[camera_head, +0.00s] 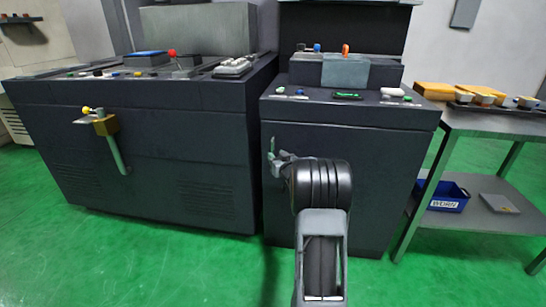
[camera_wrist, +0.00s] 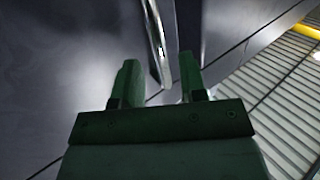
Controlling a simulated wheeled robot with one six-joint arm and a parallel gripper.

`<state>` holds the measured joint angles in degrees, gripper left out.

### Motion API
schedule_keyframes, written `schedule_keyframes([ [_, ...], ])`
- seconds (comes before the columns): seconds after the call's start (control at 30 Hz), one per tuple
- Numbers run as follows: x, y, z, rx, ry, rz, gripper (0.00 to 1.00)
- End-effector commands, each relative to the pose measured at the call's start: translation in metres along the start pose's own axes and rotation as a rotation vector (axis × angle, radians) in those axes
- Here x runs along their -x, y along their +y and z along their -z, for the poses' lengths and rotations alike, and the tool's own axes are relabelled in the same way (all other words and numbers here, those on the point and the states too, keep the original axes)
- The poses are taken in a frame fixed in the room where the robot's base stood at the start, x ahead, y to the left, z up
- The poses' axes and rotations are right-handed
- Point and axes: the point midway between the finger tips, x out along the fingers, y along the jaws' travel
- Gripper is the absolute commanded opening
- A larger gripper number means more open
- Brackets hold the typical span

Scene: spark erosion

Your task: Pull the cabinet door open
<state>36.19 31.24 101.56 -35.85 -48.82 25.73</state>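The dark grey cabinet (camera_head: 390,165) stands right of centre in the head view, its front door flat and shut. A slim metal handle (camera_head: 271,146) stands upright near the door's left edge. In the wrist view the handle (camera_wrist: 157,45) comes down between my two green fingers. My gripper (camera_head: 280,160) is at the handle in the head view, partly hidden by my wrist. In the wrist view my gripper (camera_wrist: 158,64) is open, with a gap on both sides of the handle's lower end. I cannot tell how deep the handle sits between the fingers.
The green floor (camera_head: 160,265) in front is clear.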

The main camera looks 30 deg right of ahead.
Motion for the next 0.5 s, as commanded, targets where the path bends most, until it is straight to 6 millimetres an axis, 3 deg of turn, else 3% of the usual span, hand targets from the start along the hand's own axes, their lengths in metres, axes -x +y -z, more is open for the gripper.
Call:
schedule_keyframes([
  [0.2,-0.026,-0.001,-0.001,0.0,0.0,0.001,0.39],
  [0.5,-0.036,0.0,0.0,0.0,0.0,0.0,0.39],
])
